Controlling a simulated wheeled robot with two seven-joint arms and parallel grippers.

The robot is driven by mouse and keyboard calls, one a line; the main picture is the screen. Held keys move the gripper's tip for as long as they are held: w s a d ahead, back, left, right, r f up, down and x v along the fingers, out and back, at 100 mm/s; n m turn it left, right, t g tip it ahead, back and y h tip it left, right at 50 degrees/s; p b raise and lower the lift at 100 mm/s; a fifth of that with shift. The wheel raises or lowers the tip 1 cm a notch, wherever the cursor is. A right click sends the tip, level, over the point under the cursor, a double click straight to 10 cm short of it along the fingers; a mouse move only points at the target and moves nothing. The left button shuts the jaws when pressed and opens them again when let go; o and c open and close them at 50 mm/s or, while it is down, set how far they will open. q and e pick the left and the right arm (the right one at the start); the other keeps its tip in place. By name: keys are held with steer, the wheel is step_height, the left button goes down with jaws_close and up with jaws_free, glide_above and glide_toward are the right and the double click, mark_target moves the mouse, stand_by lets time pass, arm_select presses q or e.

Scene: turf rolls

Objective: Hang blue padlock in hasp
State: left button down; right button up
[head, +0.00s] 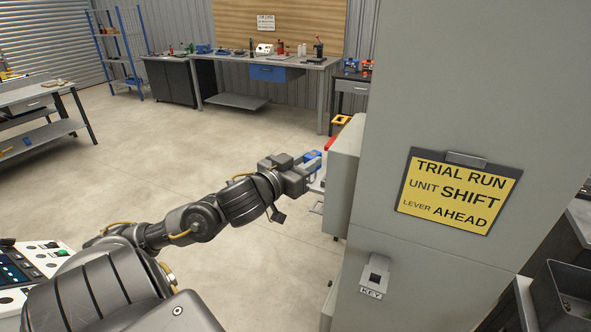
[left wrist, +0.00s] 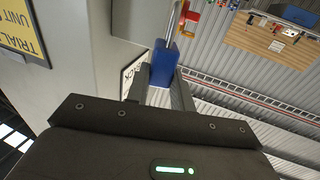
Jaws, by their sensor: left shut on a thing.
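The blue padlock (head: 312,156) is between the fingers of my left gripper (head: 310,170), close to the left side of the grey cabinet in the head view. In the left wrist view the blue padlock (left wrist: 163,66) sits between the two fingertips of my left gripper (left wrist: 160,88), which is shut on it. Its pale shackle points toward the top of that view. A red part and a yellow part (left wrist: 190,20) show just right of the shackle. I cannot make out the hasp clearly in either view. My right gripper is not in view.
The grey cabinet (head: 455,80) fills the right side, with a yellow sign (head: 459,191) and a key box (head: 375,273). A grey box (head: 343,180) juts from its left side, beside my gripper. The floor (head: 180,150) to the left is clear, with workbenches beyond.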

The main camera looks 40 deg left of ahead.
arm_select(q)
steer(key=d+r+m+g+h+p, duration=0.35)
steer(key=d+r+m+h, duration=0.5)
steer(key=d+h, duration=0.35)
steer(key=s+r+m+g+h+p, duration=0.1)
steer(key=s+r+m+g+h, duration=0.1)
steer(key=s+m+g, duration=0.5)
steer(key=s+r+m+g+h+p, duration=0.2)
steer(key=s+m+g, duration=0.4)
steer(key=g, duration=0.6)
steer(key=shift+s+r+m+g+h, duration=0.35)
steer(key=shift+s+r+h, duration=0.3)
steer(key=shift+h, duration=0.45)
